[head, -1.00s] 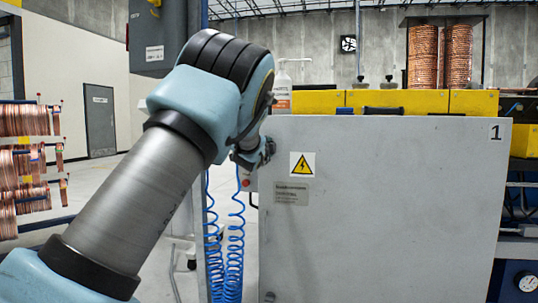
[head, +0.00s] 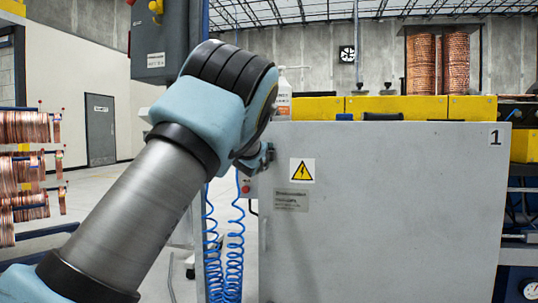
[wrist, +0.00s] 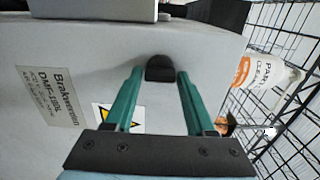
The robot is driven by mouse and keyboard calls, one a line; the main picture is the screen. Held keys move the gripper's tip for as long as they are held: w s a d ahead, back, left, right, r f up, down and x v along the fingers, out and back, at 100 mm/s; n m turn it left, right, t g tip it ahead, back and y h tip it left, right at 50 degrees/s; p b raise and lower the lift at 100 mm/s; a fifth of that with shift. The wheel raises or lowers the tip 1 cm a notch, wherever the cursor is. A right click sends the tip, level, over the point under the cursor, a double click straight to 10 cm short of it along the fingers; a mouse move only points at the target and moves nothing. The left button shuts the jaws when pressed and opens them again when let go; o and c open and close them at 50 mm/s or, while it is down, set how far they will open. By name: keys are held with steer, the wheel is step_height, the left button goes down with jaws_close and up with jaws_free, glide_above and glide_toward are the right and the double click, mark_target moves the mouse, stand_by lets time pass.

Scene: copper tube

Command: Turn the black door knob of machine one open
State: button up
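The black door knob (wrist: 160,69) is a small dark piece on the grey door of machine one, seen in the wrist view. My gripper (wrist: 160,76) is open, with its two green fingers pointing at the door. The knob shows between the fingertips, with a narrow gap on each side; I cannot tell how deep the fingers reach around it. In the head view my gripper (head: 262,160) is at the left edge of the grey door (head: 400,220), marked "1". The knob is hidden there behind my arm. The door looks closed.
A yellow warning sign (head: 302,170) and a label plate (head: 291,199) are on the door. A white bottle (head: 283,98) stands above its top left corner. Blue coiled hoses (head: 234,250) hang left of the door. Copper tube racks (head: 28,170) stand far left.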

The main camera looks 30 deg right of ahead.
steer(key=o, duration=0.3)
steer(key=v, duration=1)
steer(key=shift+s+a, duration=0.3)
steer(key=shift+a, duration=0.1)
